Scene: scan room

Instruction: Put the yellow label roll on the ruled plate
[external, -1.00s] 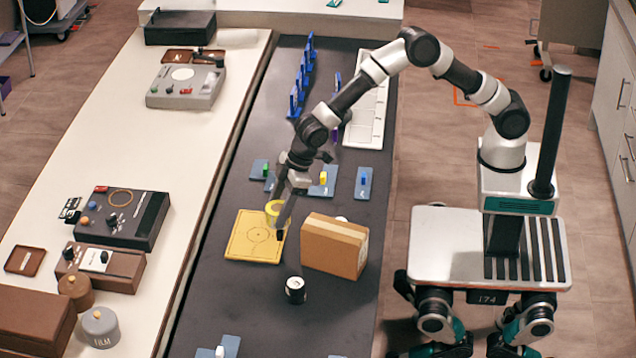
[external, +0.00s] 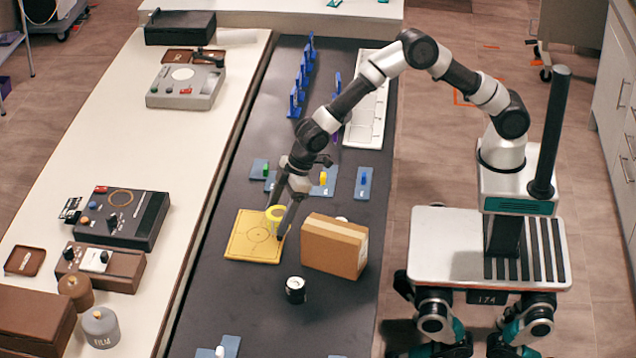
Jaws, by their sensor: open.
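The yellow label roll (external: 274,213) shows at the far right corner of the ruled plate (external: 245,247), overlapping that corner in the external view. Whether it rests flat on the plate or partly past its edge I cannot tell. The ruled plate is a flat yellow square with dark lines and a circle, lying on the dark bench top. My gripper (external: 283,228) points down just right of the roll, over the plate's right edge. It is open. A finger covers part of the roll's right side, so contact with the roll is unclear.
A brown cardboard box (external: 333,247) stands close to the right of my gripper. A black-and-white roll (external: 295,289) is in front of it.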

